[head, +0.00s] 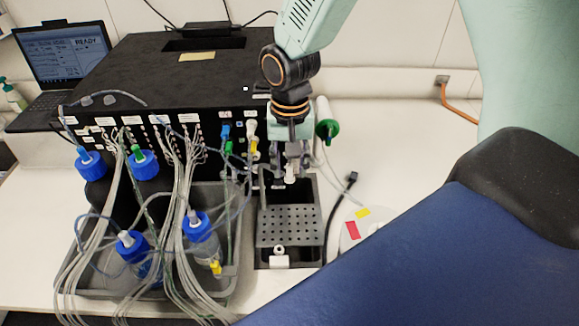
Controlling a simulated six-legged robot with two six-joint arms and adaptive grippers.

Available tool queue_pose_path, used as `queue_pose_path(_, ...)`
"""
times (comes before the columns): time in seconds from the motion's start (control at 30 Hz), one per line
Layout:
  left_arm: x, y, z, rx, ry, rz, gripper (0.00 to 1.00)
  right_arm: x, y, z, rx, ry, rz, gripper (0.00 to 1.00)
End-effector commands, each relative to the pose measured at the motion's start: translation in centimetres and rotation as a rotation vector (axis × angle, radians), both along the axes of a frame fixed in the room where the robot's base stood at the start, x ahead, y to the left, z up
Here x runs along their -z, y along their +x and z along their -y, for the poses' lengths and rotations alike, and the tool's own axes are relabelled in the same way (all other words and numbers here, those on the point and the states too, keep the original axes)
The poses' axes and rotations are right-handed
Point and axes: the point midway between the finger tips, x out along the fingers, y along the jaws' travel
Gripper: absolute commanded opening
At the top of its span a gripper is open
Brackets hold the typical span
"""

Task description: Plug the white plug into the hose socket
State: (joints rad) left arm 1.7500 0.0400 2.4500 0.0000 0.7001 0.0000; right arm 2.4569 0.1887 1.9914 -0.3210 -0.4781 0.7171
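My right gripper (291,161) points down from the top, over the back end of a black perforated rack (262,240). A small white piece, which looks like the white plug (290,174), shows between its fingertips, and the fingers appear closed on it. The hose socket cannot be told for certain. A white fitting (252,129) with a yellow part below it sits on the front of the black box (165,75), left of the gripper, next to blue and green fittings. My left gripper is not in view.
A grey tray (232,262) at left holds blue-capped bottles (130,243) and many clear tubes. A white cylindrical piece (280,256) stands at the rack's front. A black cable (340,205) lies right of the rack. The white bench (390,130) is clear at back right.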

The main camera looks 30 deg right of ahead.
Motion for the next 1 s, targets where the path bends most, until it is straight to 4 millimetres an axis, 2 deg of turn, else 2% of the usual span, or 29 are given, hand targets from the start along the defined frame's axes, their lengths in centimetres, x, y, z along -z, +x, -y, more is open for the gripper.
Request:
queue_pose_path(0.33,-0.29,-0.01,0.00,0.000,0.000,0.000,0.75,-0.04,0.01,0.01,0.000,0.000,0.000,0.36)
queue_pose_path(0.77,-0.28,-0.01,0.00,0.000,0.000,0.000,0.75,-0.04,0.00,0.00,0.000,0.000,0.000,0.00)
queue_pose_path(1.0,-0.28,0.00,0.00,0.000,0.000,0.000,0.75,-0.04,0.01,0.01,0.000,0.000,0.000,0.00)
